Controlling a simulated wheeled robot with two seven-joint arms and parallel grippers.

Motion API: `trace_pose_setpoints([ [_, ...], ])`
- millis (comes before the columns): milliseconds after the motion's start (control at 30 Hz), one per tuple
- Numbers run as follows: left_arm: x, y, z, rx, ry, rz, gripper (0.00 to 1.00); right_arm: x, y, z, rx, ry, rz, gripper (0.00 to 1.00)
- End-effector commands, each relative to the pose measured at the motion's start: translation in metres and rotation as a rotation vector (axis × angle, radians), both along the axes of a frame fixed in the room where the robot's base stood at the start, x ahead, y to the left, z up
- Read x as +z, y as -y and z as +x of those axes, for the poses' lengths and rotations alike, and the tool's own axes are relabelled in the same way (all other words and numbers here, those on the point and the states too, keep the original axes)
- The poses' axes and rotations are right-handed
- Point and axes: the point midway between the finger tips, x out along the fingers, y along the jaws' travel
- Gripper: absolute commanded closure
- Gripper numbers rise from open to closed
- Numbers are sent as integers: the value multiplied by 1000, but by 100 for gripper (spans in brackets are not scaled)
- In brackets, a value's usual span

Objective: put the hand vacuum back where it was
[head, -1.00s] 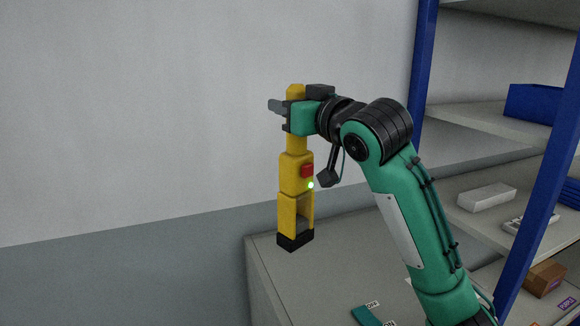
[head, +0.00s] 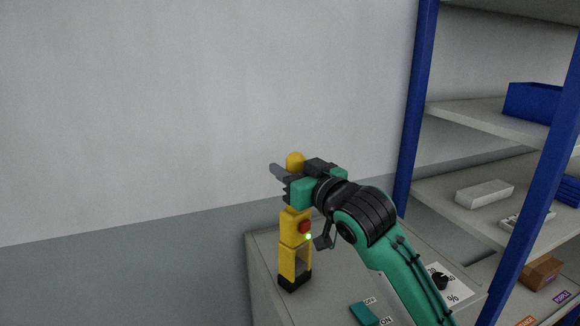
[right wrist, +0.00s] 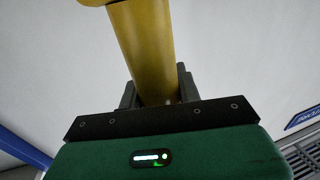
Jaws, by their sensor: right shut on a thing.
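The hand vacuum (head: 293,235) is yellow with a black foot, a red button and a small green light. It is upright at the left end of the grey counter (head: 262,262). I cannot tell whether its foot touches the counter top. My right gripper (head: 291,188) is shut around its upper shaft, just below the rounded top. In the right wrist view the yellow shaft (right wrist: 143,45) stands between the fingers, which are partly hidden behind the gripper body. My left gripper is not in view.
A teal switch piece (head: 364,313) with ON labels lies at the counter's front. A white card with a black knob (head: 440,281) is to the right. A blue-posted shelf (head: 413,110) holds a blue bin (head: 535,103), a white box (head: 484,194) and a brown box (head: 541,271).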

Motion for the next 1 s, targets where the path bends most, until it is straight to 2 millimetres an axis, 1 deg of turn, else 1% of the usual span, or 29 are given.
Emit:
trace_pose_setpoints([
  [167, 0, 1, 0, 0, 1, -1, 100, 2, 0, 0, 0, 4, 2, 89],
  [333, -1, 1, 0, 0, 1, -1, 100, -3, 0, 0, 0, 2, 2, 89],
  [367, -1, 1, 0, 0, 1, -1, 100, -3, 0, 0, 0, 0, 0, 60],
  [433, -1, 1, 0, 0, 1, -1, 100, -3, 0, 0, 0, 0, 0, 46],
  [467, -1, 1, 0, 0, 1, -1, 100, -3, 0, 0, 0, 0, 0, 44],
  [700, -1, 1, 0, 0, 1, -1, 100, -2, 0, 0, 0, 0, 0, 44],
  [800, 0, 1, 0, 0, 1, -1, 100, 2, 0, 0, 0, 2, 0, 44],
  [867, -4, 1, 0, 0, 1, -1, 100, -1, 4, -5, 0, 1, 1, 44],
  [1000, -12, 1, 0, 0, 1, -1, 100, -4, 18, -23, 0, 1, 0, 44],
])
